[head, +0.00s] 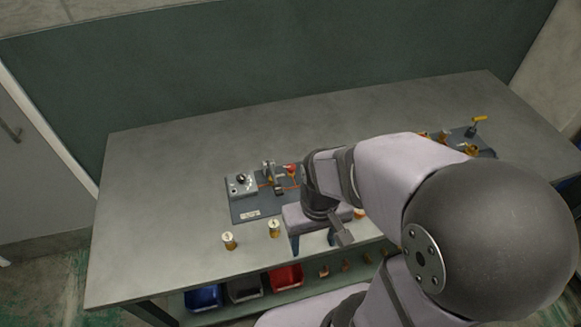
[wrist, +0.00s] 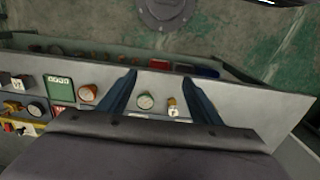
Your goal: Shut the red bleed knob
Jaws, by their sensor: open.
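A small red knob-like part (head: 290,168) stands on the grey board (head: 247,213) near the table's middle; it looks like the bleed knob, but how far it is turned is too small to tell. My gripper (head: 313,244) is open and empty over the front part of the table, nearer the front edge than the red part and a little to its right. In the wrist view my two blue fingers (wrist: 160,98) stand wide apart, with a round white-faced piece and a small yellow-marked piece seen between them. I cannot pick out the bleed knob for certain there.
A grey gauge box (head: 241,184) sits on the board's left side. Brass canisters (head: 228,240) (head: 274,228) stand near the front edge. More brass fittings and a yellow-handled part (head: 479,119) are at the right. Bins (head: 285,276) sit below. The table's left side is clear.

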